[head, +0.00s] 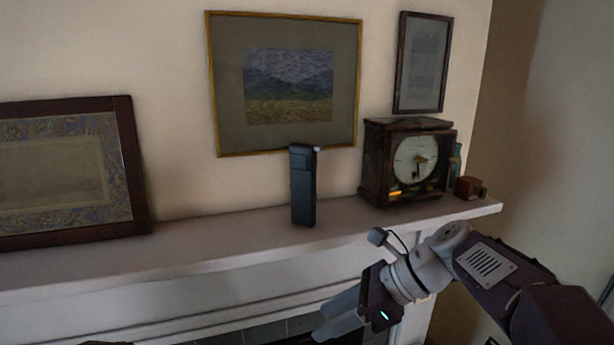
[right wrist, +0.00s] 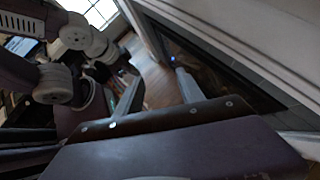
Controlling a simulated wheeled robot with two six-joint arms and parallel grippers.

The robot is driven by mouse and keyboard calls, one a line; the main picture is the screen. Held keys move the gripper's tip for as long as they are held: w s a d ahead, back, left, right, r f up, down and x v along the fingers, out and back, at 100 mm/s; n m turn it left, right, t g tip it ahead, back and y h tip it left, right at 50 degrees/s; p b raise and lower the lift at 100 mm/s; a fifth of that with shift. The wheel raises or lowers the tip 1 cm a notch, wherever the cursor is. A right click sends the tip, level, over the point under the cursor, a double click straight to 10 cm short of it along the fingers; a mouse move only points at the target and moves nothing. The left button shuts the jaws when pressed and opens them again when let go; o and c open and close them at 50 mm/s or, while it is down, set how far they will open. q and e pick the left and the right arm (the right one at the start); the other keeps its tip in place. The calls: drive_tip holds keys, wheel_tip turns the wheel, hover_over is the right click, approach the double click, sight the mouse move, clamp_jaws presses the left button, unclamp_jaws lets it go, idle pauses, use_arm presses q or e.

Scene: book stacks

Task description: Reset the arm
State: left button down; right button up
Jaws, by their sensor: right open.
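My right gripper (head: 338,314) comes in from the lower right in the head view. It is in front of and below the mantel shelf, with its fingers pointing down and to the left. It is open and holds nothing that I can see. In the right wrist view its fingers (right wrist: 158,92) stand apart with wooden floor between them. My left gripper is not in the head view.
A white mantel shelf (head: 190,250) crosses the scene above a fireplace. On it stand a dark upright box-like object (head: 303,187), a wooden clock (head: 414,160), a small red box (head: 467,187) and a leaning framed picture (head: 70,170). Two framed pictures hang above.

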drive_tip(key=s+d+f+n+g+h+b, duration=0.1)
drive_tip(key=s+f+n+h, duration=0.1)
drive_tip(key=f, duration=0.6)
drive_tip(key=s+d+f+n+g+h+b, duration=0.1)
drive_tip(key=s+d+f+n+h, duration=0.15)
drive_tip(key=f, duration=0.55)
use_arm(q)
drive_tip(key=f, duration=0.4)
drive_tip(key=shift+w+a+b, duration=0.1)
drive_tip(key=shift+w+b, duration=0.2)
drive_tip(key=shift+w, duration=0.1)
use_arm(e)
drive_tip(key=s+d+f+n+h, duration=0.2)
drive_tip(key=d+f+n, duration=0.3)
drive_tip(key=n, duration=0.3)
drive_tip(key=s+d+f+n+t+h, duration=0.1)
drive_tip(key=d+f+n+h, duration=0.1)
drive_tip(key=d+f+n, duration=0.3)
wheel_tip(320, 180, down, 2)
drive_tip(key=n, duration=0.4)
drive_tip(key=shift+s+t+h, duration=0.3)
drive_tip(key=shift+s+h, duration=0.05)
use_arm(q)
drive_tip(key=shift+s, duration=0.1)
use_arm(e)
drive_tip(key=shift+s+f, duration=0.1)
